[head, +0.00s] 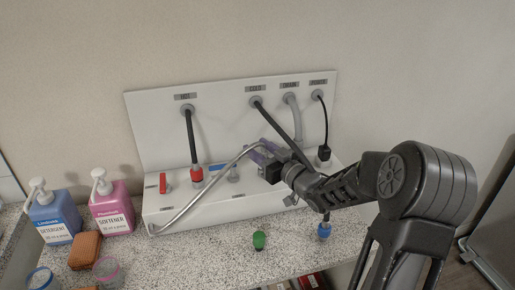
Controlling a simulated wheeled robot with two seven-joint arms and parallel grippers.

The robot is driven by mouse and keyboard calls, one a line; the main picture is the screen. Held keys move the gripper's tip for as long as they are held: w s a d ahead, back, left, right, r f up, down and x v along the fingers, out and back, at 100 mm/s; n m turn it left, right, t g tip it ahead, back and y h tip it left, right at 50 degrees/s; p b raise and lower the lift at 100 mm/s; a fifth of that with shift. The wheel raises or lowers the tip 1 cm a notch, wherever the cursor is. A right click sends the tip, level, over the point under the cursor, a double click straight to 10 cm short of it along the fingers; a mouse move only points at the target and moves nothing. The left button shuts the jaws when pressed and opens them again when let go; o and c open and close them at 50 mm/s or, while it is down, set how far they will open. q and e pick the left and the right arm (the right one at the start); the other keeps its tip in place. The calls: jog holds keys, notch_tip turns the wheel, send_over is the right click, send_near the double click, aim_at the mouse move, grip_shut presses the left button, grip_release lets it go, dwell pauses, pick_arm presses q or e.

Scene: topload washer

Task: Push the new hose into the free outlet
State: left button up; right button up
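A silver-grey hose (203,187), seemingly the new hose, rises from the front left of the white box to my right gripper (262,153). My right gripper appears shut on its upper end, above the box; the fingertips are small and partly hidden by the gripper body. A grey outlet (232,175) stands on the box beside a blue handle (221,167), left of and below the gripper, with no hose visibly on it. A black hose (191,138) runs from the HOT port to a red connector (196,175). My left gripper is out of view.
A red handle (165,183) stands at the box's left. The COLD hose (277,120), grey DRAIN hose (293,115) and POWER cord (324,125) hang near my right gripper. A green cap (259,240) and blue-based item (324,231) stand in front. Bottles (112,215) stand left.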

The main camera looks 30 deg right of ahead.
aim_at(266, 154)
jog(key=s+b, duration=0.1)
jog(key=s, duration=0.6)
jog(key=shift+s+d, duration=0.15)
jog(key=shift+d, duration=0.05)
dwell(0.7)
